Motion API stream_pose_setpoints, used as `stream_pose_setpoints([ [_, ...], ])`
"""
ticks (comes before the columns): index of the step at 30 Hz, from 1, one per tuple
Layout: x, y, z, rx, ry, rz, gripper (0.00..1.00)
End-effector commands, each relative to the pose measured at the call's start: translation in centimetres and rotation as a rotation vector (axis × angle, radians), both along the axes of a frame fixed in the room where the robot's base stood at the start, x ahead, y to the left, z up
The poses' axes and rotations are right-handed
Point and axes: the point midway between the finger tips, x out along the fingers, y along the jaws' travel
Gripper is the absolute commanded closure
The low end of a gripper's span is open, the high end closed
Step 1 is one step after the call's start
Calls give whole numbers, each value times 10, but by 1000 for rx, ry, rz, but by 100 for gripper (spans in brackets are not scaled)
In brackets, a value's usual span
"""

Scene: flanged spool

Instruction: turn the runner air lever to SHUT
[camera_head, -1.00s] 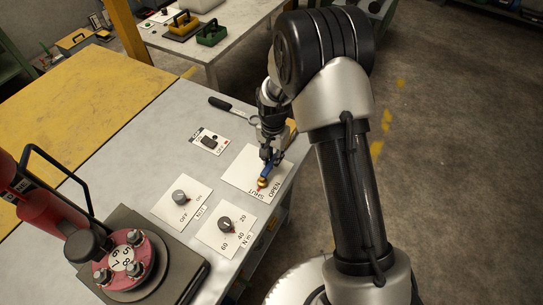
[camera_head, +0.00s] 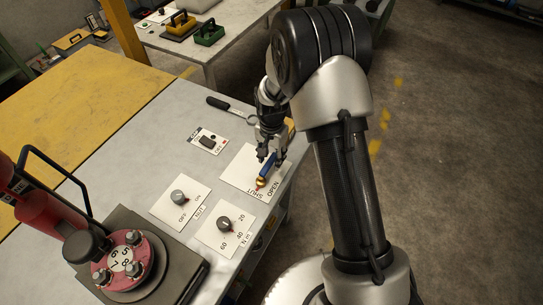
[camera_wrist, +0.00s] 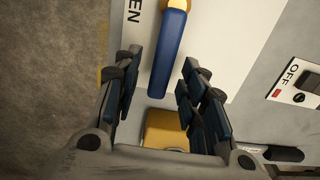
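The runner air lever has a blue handle (camera_head: 266,166) on a brass pivot (camera_head: 260,183). It sits on a white plate (camera_head: 236,172) lettered SHUT on the left and OPEN on the right. The handle points from the pivot away toward the back right. My gripper (camera_head: 270,156) is above the handle's far end. In the wrist view the gripper (camera_wrist: 152,92) is open, its fingers on either side of the blue handle (camera_wrist: 169,50) with gaps on both sides. Part of the word OPEN shows left of the handle there. The pointer's exact setting is too small to tell.
A black switch (camera_head: 208,142) and two knobs, the OFF/ON knob (camera_head: 179,196) and the Nm dial (camera_head: 224,223), stand nearby on the bench. A black-handled tool (camera_head: 219,103) lies behind. A flanged fixture (camera_head: 128,265) and red cylinder (camera_head: 45,212) are at front left. A yellow block (camera_wrist: 167,128) shows in the wrist view.

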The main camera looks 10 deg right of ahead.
Motion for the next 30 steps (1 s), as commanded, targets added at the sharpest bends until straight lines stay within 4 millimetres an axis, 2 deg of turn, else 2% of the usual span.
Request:
stream_pose_setpoints([
  [5,1,0,17,0,-3,0,62],
  [12,1,0,68,1,-6,0,62],
  [18,1,0,103,0,-4,0,62],
  [24,0,0,119,0,-1,-1,62],
  [30,0,0,120,0,0,0,62],
])
